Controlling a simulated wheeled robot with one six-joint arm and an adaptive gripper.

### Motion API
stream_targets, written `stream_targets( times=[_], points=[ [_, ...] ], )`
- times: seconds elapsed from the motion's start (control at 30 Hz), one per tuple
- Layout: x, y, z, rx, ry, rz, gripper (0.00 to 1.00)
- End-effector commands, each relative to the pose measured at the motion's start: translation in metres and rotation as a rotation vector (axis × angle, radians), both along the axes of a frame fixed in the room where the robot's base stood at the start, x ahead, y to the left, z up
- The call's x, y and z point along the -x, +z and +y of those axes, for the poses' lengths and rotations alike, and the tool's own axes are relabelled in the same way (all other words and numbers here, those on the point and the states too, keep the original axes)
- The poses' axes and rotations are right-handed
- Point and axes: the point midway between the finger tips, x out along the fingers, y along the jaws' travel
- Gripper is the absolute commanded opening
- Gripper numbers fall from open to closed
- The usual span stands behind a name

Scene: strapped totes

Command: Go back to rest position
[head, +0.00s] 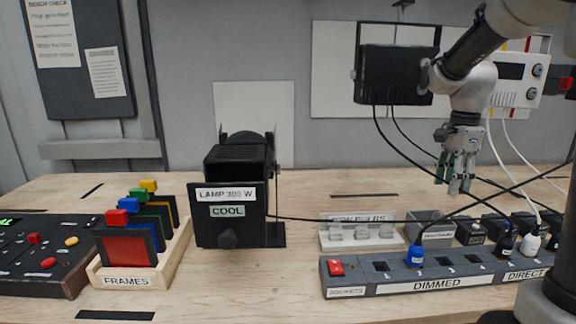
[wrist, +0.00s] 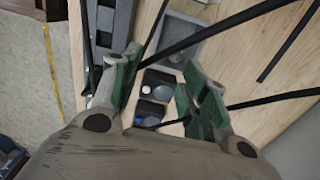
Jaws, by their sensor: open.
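My gripper (head: 457,186) hangs pointing down at the right of the bench in the head view. Its fingers are apart and I see nothing held between them. It is above the back right part of the bench, behind the socket strip. In the wrist view my gripper (wrist: 160,95) shows its two green-padded fingers spread, with small dark boxes and black cables below and between them.
A black socket strip (head: 450,281) with plugs runs along the front right. Cables cross near my gripper. A lamp (head: 236,190), a frames rack (head: 125,278) and a bulb tray (head: 358,241) stand on the bench. A black lamp housing (head: 392,74) hangs left of my arm.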

Motion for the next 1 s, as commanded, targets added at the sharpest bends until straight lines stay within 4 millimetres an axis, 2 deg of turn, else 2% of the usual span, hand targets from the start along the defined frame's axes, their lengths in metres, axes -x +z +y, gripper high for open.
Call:
stream_targets(
  times=[0.17, 0.27, 0.3, 0.43, 0.5, 0.63, 0.8, 1.0],
  points=[
    [0.054, 0.002, 0.011, 0.007, 0.613, -0.038, 0.44],
    [0.093, 0.007, 0.020, 0.034, 0.971, -0.076, 0.44],
    [0.111, 0.008, 0.025, 0.052, 1.117, -0.095, 0.44],
    [0.164, 0.008, 0.035, 0.127, 1.440, -0.154, 0.44],
    [0.185, 0.007, 0.040, 0.165, 1.504, -0.187, 0.44],
    [0.210, 0.010, 0.045, 0.219, 1.517, -0.247, 0.44],
    [0.216, 0.023, 0.048, 0.273, 1.523, -0.305, 0.44],
    [0.216, 0.024, 0.049, 0.278, 1.527, -0.311, 0.44]
  ],
)
